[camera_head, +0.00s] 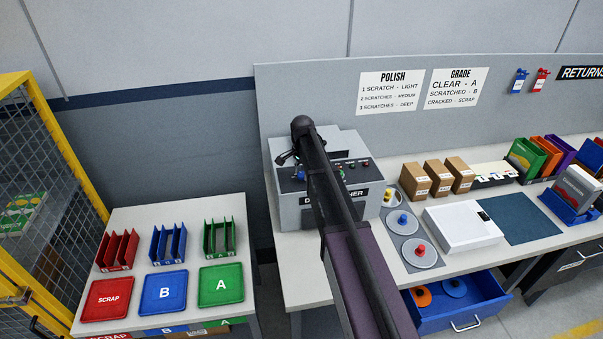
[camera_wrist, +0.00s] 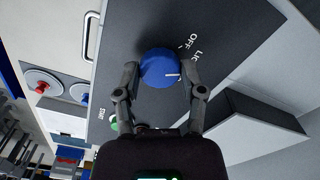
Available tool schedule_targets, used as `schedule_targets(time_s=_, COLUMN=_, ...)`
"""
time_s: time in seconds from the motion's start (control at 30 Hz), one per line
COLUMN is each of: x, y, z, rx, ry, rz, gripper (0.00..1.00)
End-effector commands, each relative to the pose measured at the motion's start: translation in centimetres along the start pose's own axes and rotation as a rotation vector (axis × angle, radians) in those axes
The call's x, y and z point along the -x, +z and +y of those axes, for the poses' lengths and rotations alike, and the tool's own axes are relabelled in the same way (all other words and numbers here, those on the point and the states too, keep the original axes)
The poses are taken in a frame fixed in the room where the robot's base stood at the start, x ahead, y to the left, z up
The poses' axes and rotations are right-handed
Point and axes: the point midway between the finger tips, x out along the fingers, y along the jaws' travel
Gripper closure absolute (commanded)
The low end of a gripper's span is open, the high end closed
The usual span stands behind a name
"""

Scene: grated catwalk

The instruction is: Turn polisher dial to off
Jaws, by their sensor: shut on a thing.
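The polisher (camera_head: 368,202) is a grey machine at the left end of the bench. Its blue dial (camera_wrist: 158,64) sits on the dark panel in the wrist view, with the printed word OFF (camera_wrist: 189,42) and a partly hidden "LI…" label (camera_wrist: 197,57) to its upper right. The dial's white pointer line faces right in the wrist view, below the direction of OFF. My gripper (camera_wrist: 160,76) is shut on the dial, one finger on each side. In the head view my gripper (camera_head: 290,163) is at the polisher's panel, and my arm hides part of the machine.
A green button (camera_wrist: 114,124) marked START is beside my gripper's left finger. Polishing discs (camera_head: 420,252), boxes (camera_head: 437,178) and a white scale-like device (camera_head: 464,226) stand right of the polisher. An open blue drawer (camera_head: 462,312) juts out below. A table with trays (camera_head: 165,292) is left.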

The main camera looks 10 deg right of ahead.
Motion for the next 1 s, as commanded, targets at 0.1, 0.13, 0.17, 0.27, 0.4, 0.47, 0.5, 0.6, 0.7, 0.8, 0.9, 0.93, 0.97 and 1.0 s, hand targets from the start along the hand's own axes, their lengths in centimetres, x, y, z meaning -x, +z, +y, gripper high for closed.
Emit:
schedule_targets(time_s=0.1, x=-0.02, y=-0.04, z=0.07, rx=0.111, ry=0.002, rz=0.002, gripper=0.95)
schedule_targets(time_s=0.13, x=-0.02, y=-0.04, z=0.07, rx=0.139, ry=0.002, rz=0.002, gripper=0.95)
schedule_targets(time_s=0.17, x=-0.02, y=-0.04, z=0.07, rx=0.167, ry=0.002, rz=0.002, gripper=0.95)
schedule_targets(time_s=0.27, x=-0.02, y=-0.04, z=0.06, rx=0.259, ry=0.002, rz=0.002, gripper=0.95)
schedule_targets(time_s=0.4, x=-0.01, y=-0.04, z=0.05, rx=0.374, ry=0.002, rz=0.002, gripper=0.95)
schedule_targets(time_s=0.47, x=-0.01, y=-0.04, z=0.05, rx=0.415, ry=0.002, rz=0.002, gripper=0.95)
schedule_targets(time_s=0.5, x=-0.01, y=-0.04, z=0.05, rx=0.441, ry=0.002, rz=0.002, gripper=0.95)
schedule_targets(time_s=0.6, x=-0.01, y=-0.04, z=0.05, rx=0.494, ry=0.002, rz=0.002, gripper=0.95)
schedule_targets(time_s=0.7, x=-0.01, y=-0.04, z=0.04, rx=0.531, ry=0.002, rz=0.002, gripper=0.95)
schedule_targets(time_s=0.8, x=-0.01, y=-0.03, z=0.03, rx=0.555, ry=0.002, rz=0.002, gripper=0.95)
schedule_targets(time_s=0.9, x=-0.01, y=-0.04, z=0.02, rx=0.567, ry=0.002, rz=0.002, gripper=0.95)
schedule_targets(time_s=0.93, x=-0.01, y=-0.03, z=0.02, rx=0.569, ry=0.002, rz=0.002, gripper=0.95)
schedule_targets(time_s=0.97, x=-0.01, y=-0.03, z=0.02, rx=0.570, ry=0.002, rz=0.002, gripper=0.95)
schedule_targets(time_s=1.0, x=-0.01, y=-0.03, z=0.02, rx=0.571, ry=0.002, rz=0.002, gripper=0.95)
